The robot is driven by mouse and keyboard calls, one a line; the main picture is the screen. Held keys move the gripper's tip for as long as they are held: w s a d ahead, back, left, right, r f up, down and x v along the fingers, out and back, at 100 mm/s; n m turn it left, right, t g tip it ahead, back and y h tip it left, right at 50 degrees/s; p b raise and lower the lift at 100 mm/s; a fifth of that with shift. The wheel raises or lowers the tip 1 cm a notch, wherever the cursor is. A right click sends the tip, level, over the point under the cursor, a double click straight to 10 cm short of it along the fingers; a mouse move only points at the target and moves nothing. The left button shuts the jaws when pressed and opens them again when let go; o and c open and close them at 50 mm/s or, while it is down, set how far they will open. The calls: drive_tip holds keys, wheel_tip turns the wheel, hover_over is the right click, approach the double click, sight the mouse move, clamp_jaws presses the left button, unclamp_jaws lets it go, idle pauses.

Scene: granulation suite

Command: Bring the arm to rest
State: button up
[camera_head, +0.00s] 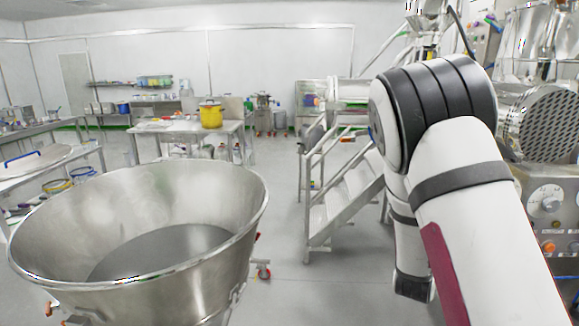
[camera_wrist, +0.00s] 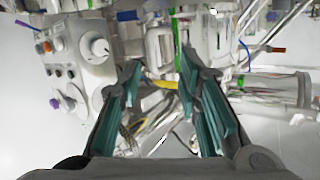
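My gripper (camera_wrist: 160,100) shows in the wrist view with its two teal-padded fingers spread apart. Nothing is held between them. Beyond the fingers are metal machinery and a control panel (camera_wrist: 75,60) with knobs, seen at an odd angle. In the head view my white and black arm rises on the right side, bent at a dark-banded joint. The gripper itself cannot be made out in the head view.
A large steel bowl (camera_head: 60,215) on a wheeled base stands close at the left. Metal steps (camera_head: 345,205) stand at centre right. A machine with dials (camera_head: 549,205) is at the far right. A table with a yellow pot (camera_head: 211,115) stands behind. Open floor (camera_head: 275,215) lies between.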

drive_tip(key=s+a+r+n+g+y, duration=0.1)
drive_tip(key=s+a+r+n+y, duration=0.1)
drive_tip(key=s+a+r+y, duration=0.5)
drive_tip(key=s+a+r+n+g+y, duration=0.25)
drive_tip(key=a+r, duration=0.25)
drive_tip(key=a, duration=0.4)
drive_tip(key=s+a+r+n+g, duration=0.1)
drive_tip(key=s+a+n, duration=0.1)
drive_tip(key=s, duration=0.9)
drive_tip(key=s+a+r+n+g+b, duration=0.1)
drive_tip(key=s+r+n, duration=0.1)
drive_tip(key=s, duration=0.9)
drive_tip(key=shift+s+a+r+n+g, duration=0.15)
drive_tip(key=shift+a+r+n+g, duration=0.1)
drive_tip(key=shift+a+n+g, duration=0.1)
drive_tip(key=shift+d, duration=0.1)
